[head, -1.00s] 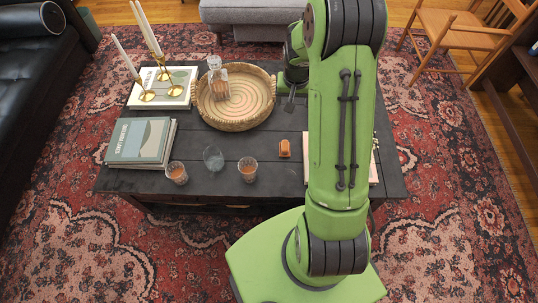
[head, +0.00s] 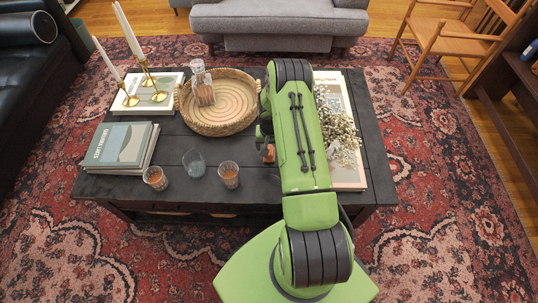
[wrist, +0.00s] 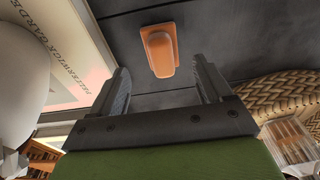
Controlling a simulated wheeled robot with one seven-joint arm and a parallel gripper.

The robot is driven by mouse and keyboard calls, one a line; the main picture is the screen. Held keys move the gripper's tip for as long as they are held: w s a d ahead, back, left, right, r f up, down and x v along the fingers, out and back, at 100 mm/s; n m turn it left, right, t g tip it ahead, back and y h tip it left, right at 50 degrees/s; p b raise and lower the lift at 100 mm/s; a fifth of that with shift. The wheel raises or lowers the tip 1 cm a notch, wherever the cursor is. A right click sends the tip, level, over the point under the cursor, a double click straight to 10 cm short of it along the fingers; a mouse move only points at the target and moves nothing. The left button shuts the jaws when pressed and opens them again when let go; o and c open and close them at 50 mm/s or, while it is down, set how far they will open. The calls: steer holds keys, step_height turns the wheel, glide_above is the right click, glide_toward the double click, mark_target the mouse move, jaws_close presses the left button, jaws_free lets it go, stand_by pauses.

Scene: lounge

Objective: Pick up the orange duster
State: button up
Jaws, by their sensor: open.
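The orange duster (wrist: 161,50) is a small block with a raised, narrower part, on the dark coffee table (wrist: 225,35). In the wrist view it lies beyond the fingertips, roughly centred between them. In the head view only a sliver of the duster (head: 268,155) shows beside my arm, which covers the rest. My gripper (wrist: 161,78) is open and empty, its two dark fingers apart and not seen touching the duster. In the head view the fingers are hidden behind my arm.
A woven tray (head: 182,112) with a glass decanter (head: 203,88) stands left of my arm. Several glasses line the front edge. Books (head: 118,148) and candlesticks are at left. Dried flowers (head: 342,140) stand over a large book (head: 350,178) at right.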

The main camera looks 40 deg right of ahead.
steer(key=f, duration=0.1)
steer(key=f+b, duration=0.1)
steer(key=f, duration=0.1)
steer(key=f+b, duration=0.1)
steer(key=shift+w+f, duration=0.3)
steer(key=shift+f, duration=0.1)
steer(key=shift+r, duration=0.15)
steer(key=shift+c, duration=0.8)
steer(key=c, duration=1.1)
step_height(320, 180, up, 10)
steer(key=p, duration=0.3)
steer(key=shift+p, duration=0.35)
